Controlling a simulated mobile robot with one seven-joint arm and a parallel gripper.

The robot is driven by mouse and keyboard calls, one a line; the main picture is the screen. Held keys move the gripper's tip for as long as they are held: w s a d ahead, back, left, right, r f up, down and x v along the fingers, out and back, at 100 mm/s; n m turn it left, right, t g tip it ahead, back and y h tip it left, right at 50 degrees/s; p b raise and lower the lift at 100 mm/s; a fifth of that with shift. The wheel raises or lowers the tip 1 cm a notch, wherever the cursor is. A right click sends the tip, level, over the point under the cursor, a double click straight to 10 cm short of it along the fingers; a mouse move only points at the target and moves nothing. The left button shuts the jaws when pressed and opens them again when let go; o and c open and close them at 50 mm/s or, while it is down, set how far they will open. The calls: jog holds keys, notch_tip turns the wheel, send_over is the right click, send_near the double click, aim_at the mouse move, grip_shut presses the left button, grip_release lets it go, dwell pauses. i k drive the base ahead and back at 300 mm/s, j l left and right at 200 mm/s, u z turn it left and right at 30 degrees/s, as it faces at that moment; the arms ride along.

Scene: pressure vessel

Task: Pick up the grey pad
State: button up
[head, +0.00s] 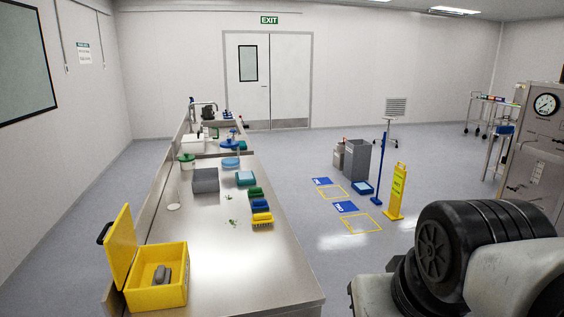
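A yellow box (157,290) with its lid (122,246) swung open stands at the near left of the steel bench. Small dark grey pieces (162,274) lie inside it; one may be the grey pad, but they are too small to tell apart clearly. A larger grey block (205,181) sits farther back on the bench. My gripper is not in view; only dark and pale parts that look like my own arm show at the lower right.
The steel bench (228,272) has clear room at its near right. Green, yellow and blue bins (261,217) line its right edge. A yellow floor sign (396,190) and a grey bin (355,161) stand on the floor. A gauge panel (541,150) stands at right.

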aim_at(162, 276)
jog(key=j+u, duration=0.45)
jog(key=j, duration=1.85)
jog(key=z, duration=0.25)
